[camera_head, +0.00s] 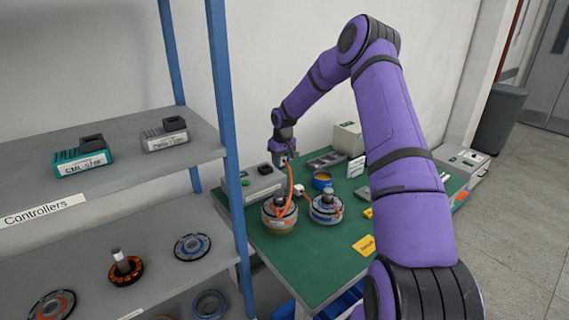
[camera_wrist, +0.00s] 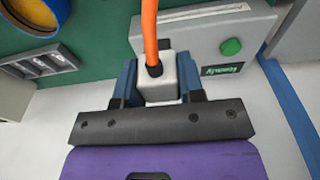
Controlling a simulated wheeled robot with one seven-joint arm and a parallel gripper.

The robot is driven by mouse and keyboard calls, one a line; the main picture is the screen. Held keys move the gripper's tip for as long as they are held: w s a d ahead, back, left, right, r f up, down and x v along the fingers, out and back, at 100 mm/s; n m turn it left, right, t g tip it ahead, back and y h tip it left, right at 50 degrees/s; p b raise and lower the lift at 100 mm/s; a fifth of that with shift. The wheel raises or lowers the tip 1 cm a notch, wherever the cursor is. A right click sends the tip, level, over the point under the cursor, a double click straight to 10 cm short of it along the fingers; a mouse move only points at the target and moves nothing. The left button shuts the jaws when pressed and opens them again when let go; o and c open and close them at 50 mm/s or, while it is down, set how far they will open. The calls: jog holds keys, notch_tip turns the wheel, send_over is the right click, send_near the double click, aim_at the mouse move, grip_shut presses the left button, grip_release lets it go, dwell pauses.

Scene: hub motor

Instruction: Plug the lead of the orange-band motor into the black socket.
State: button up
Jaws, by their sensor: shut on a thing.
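The orange-band motor (camera_head: 279,218) sits on the green table, at the left of the motor pair. Its orange lead (camera_head: 290,182) rises to my gripper (camera_head: 283,159), which is raised above the table near the wall. In the wrist view, my gripper (camera_wrist: 158,88) is shut on the pale grey plug (camera_wrist: 157,82) of the orange lead (camera_wrist: 150,30). A grey box (camera_head: 250,189) stands below and left of my gripper; in the wrist view its face (camera_wrist: 205,45) shows a green button. A dark part on its top may be the black socket, but I cannot tell.
A blue-band motor (camera_head: 326,208) stands close to the right of the orange-band motor, with a loose white plug (camera_head: 299,188) between them. A grey parts tray (camera_head: 325,161) and a yellow card (camera_head: 364,245) lie on the table. The blue shelf post (camera_head: 228,130) stands left.

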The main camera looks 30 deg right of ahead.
send_over(265, 169)
jog(key=shift+f, duration=0.3)
jog(key=shift+s+f, duration=0.1)
jog(key=shift+f, duration=1.15)
jog(key=shift+f, duration=0.2)
jog(key=shift+f, duration=0.35)
jog(key=shift+f, duration=0.15)
jog(key=shift+f, duration=0.3)
jog(key=shift+f, duration=0.85)
dwell(3.7)
jog(key=o, duration=1.2)
